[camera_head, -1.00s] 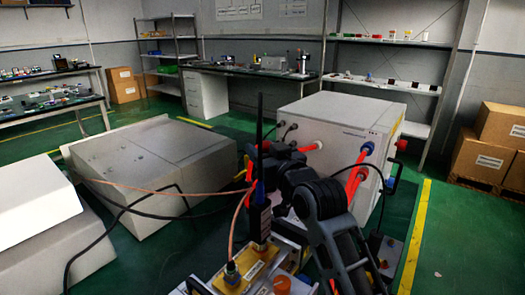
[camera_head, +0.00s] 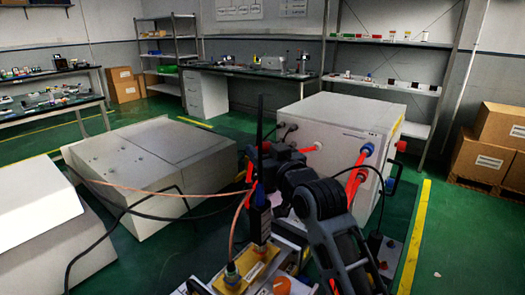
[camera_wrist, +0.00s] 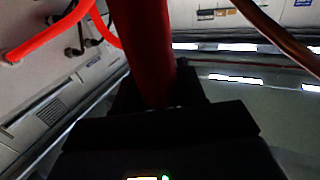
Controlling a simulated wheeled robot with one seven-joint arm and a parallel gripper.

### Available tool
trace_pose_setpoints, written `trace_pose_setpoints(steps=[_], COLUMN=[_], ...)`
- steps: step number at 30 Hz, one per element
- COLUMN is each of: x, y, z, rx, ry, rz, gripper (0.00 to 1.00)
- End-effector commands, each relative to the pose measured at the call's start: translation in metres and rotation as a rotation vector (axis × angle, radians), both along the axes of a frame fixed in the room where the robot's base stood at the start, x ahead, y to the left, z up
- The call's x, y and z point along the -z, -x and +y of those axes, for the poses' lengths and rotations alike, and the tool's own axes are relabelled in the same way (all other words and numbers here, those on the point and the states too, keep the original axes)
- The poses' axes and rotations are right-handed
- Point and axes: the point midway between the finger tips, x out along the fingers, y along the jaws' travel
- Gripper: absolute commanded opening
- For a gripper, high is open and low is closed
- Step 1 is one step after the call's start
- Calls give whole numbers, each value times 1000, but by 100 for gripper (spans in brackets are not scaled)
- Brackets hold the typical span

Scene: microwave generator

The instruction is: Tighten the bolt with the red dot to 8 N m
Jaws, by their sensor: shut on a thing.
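In the wrist view a thick red bar (camera_wrist: 146,50), which looks like a tool handle, rises from between the black jaws of my gripper (camera_wrist: 160,105). My gripper is shut on it. The far end of the bar runs out of the top of the picture. In the head view my dark arm reaches toward the front of the light grey generator cabinet (camera_head: 340,122); the gripper's tips are hard to make out there. The bolt with the red dot cannot be made out in either view.
Orange-red hoses (camera_head: 356,178) run from the cabinet front, close to my arm; one also shows in the wrist view (camera_wrist: 48,32). Copper and black cables (camera_head: 130,187) hang across the left. A second grey cabinet (camera_head: 150,160) stands left. Green floor is open at far right.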

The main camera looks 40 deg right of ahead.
Motion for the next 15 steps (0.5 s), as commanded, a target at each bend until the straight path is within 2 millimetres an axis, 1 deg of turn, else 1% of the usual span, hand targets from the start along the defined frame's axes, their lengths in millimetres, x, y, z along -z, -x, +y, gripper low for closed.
trace_pose_setpoints(steps=[1,3,15], x=[-8,-14,-40], y=[0,0,0], z=[0,0,0], rx=[0,0,0], ry=[1,2,3], rz=[-5,-7,-11], gripper=[4,4,4])
